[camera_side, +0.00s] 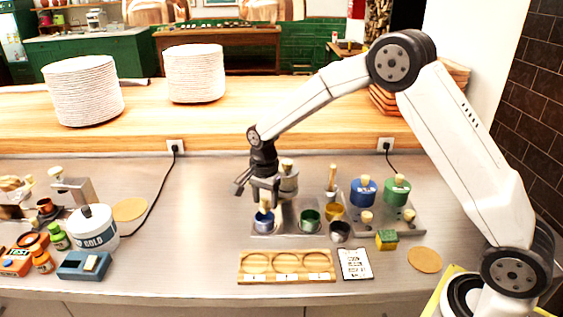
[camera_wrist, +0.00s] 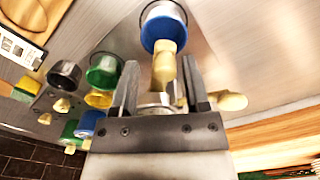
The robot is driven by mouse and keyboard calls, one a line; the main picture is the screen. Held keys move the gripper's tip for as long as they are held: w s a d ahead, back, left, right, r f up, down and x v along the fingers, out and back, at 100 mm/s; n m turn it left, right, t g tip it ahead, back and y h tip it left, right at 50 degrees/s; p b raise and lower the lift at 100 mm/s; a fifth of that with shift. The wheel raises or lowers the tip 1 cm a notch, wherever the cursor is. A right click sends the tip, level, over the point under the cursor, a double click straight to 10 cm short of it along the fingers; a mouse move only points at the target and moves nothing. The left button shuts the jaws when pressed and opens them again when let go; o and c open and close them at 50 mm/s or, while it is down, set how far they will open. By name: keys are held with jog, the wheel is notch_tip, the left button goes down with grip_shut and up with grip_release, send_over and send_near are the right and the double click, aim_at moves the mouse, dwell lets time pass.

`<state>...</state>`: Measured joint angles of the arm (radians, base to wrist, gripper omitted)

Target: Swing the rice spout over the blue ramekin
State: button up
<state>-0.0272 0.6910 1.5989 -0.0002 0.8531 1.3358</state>
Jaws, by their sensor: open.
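The blue ramekin (camera_side: 264,224) stands at the left end of the grey stand, below my gripper (camera_side: 256,194). It also shows at the top of the wrist view (camera_wrist: 152,14). A silver dispenser (camera_side: 289,182) stands just behind my gripper and is mostly hidden in the wrist view. A pale wooden-coloured piece, apparently the rice spout (camera_wrist: 165,66), lies between my open fingers (camera_wrist: 159,64) in the wrist view. Its tip overlaps the blue ramekin there. I cannot tell whether the fingers touch it, or its height above the ramekin.
A green ramekin (camera_side: 309,222), dark cup (camera_side: 340,232) and yellow cup (camera_side: 334,211) stand to the right. Blue (camera_side: 362,193) and green (camera_side: 397,192) dispensers stand behind. A wooden tray (camera_side: 286,278), sponge (camera_side: 386,240) and printed card (camera_side: 354,264) lie in front.

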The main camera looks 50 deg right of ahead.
jog(key=shift+r, duration=2.85)
jog(key=s+d+f+n+t, duration=0.1)
jog(key=s+f+n+t, duration=0.1)
jog(key=s+n, duration=1.3)
jog(key=s, duration=0.7)
jog(key=shift+d+f+t, duration=0.2)
jog(key=shift+f+t, duration=0.1)
jog(key=shift+f, duration=0.1)
